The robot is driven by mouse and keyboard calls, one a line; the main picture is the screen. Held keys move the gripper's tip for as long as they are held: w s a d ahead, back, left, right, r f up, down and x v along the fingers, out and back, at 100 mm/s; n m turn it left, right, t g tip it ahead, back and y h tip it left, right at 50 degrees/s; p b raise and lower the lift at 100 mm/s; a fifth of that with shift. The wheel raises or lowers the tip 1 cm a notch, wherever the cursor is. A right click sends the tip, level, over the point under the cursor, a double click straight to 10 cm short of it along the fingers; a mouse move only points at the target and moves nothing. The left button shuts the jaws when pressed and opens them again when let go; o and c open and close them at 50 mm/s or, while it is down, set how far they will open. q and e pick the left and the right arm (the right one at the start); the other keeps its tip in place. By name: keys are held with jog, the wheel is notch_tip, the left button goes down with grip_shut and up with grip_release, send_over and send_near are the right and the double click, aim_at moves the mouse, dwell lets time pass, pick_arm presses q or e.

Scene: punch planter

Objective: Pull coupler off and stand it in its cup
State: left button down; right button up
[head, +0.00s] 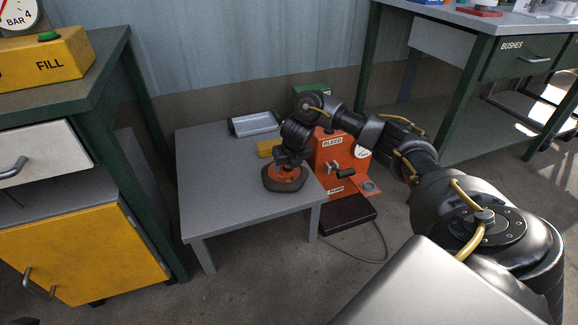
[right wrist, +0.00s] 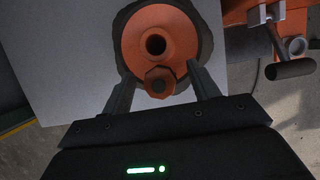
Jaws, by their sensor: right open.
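An orange round body (head: 285,172) on a dark base sits at the low table's front right corner. In the right wrist view it shows from above as an orange disc (right wrist: 143,45) with a dark central hole. A small orange hex piece (right wrist: 160,83), which may be the coupler, stands at its near edge. My right gripper (right wrist: 160,88) is open, its fingers either side of the hex piece; I cannot tell whether they touch it. A ring-shaped holder (head: 370,187), perhaps the cup, is on an orange tab of the pump box and looks empty. My left gripper is out of view.
The orange pump box (head: 328,150) marked BLEED, with a T-handle (right wrist: 290,69), stands just right of the low grey table (head: 215,170). The table's left half is clear.

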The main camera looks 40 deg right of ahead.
jog(key=c, duration=1.2)
jog(key=shift+c, duration=0.2)
jog(key=shift+r, duration=0.15)
jog(key=shift+r+p, duration=2.4)
jog(key=shift+p, duration=0.3)
notch_tip(320, 180, up, 4)
jog(key=p, duration=0.4)
jog(key=shift+f, duration=0.1)
